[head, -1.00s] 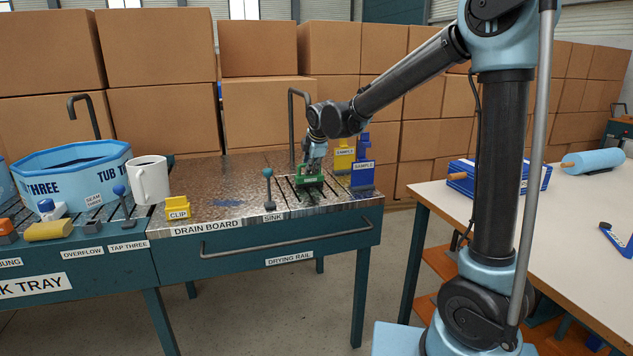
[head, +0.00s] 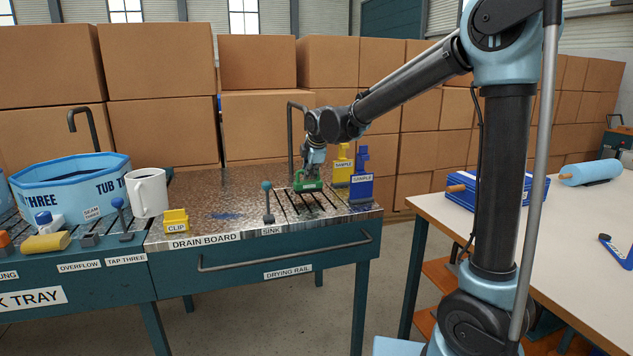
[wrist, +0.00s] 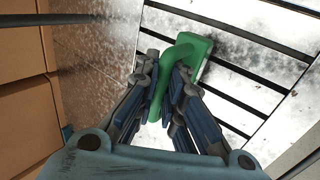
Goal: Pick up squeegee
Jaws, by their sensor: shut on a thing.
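The tool is just above the slotted sink end of the drain board (head: 205,212). In the wrist view, the green handle (wrist: 158,98) lies between the fingers of my gripper (wrist: 164,72). Its wider head extends past the fingertips, over the metal slats. Part of the handle is hidden by the fingers.
A bent pipe (head: 290,140) rises behind.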

